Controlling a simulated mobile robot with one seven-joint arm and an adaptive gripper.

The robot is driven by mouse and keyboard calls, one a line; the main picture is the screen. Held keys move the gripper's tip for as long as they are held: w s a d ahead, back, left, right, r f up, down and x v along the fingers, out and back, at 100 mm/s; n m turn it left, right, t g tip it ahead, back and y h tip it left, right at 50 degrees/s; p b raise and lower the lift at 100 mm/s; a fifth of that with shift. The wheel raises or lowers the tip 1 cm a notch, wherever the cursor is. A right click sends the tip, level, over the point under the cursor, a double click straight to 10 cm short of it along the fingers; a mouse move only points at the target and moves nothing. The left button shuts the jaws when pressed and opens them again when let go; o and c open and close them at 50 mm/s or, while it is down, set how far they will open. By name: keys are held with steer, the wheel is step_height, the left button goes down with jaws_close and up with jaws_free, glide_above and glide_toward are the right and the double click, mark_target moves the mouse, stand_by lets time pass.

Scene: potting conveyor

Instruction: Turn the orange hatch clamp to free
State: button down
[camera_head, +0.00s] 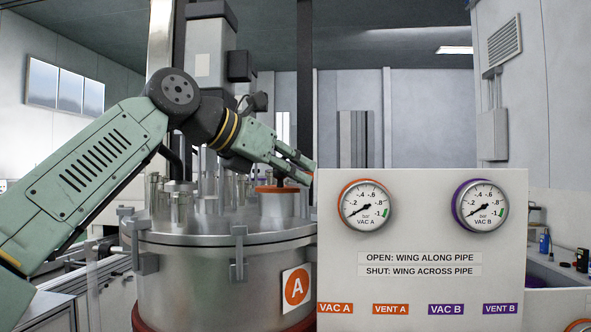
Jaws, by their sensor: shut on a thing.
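The hatch (277,189) is a short steel neck with an orange rim on top of the steel vessel (190,270), which bears an orange A label. My gripper (308,172) reaches in from the left over the right side of this hatch, its fingers angled down to the right. It is shut on the orange hatch clamp, of which almost nothing shows. The fingers and the panel edge hide the clamp, so its turn position cannot be told.
A pale panel (420,213) with two gauges stands close right of my fingertips. Its text reads open, wing along pipe; shut, wing across pipe. Steel fittings (180,205) stand on the lid left of the hatch. A purple-edged counter (560,275) lies at far right.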

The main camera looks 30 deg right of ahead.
steer(key=shift+w+r, duration=0.1)
steer(key=shift+w, duration=0.05)
steer(key=m+g, duration=0.2)
steer(key=shift+w+g, duration=0.25)
steer(key=shift+g, duration=0.05)
steer(key=shift+w+m+g, duration=0.15)
steer(key=shift+m+g, duration=1.05)
steer(key=c, duration=1.7)
jaws_free()
